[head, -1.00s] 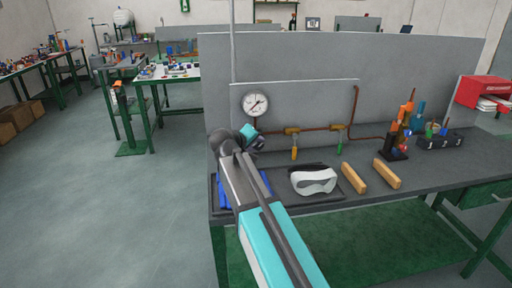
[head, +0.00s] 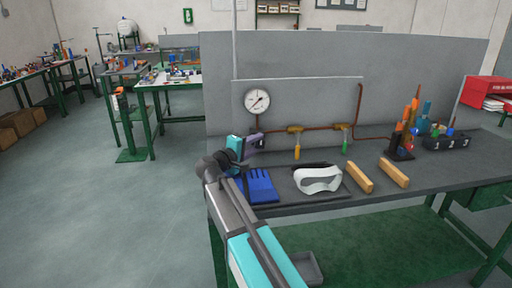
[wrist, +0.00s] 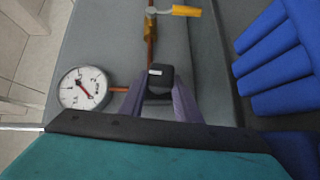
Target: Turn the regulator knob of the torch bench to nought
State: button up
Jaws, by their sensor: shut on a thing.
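The black regulator knob (wrist: 160,76) with a white mark on its face sits between the two purple fingers of my gripper (wrist: 160,90) in the wrist view. The fingers are shut on the knob, one on each side. In the head view my gripper (head: 251,142) is at the panel just below the round white pressure gauge (head: 257,101), and the knob is mostly hidden there. The gauge also shows at the left of the wrist view (wrist: 84,88). Its needle is visible, but the scale is too small to read.
A copper pipe with a yellow-handled valve (head: 297,150) and a green-handled valve (head: 345,145) runs right of the knob. Blue gloves (head: 258,187) and white goggles (head: 318,180) lie on the bench below. Two wooden blocks (head: 359,178) and a tool holder (head: 400,153) stand further right.

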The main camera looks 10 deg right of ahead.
dwell(0.4)
jog(key=o, duration=1)
jog(key=shift+o, duration=0.2)
jog(key=v, duration=1.3)
jog(key=shift+s+a, duration=0.25)
jog(key=shift+s, duration=0.05)
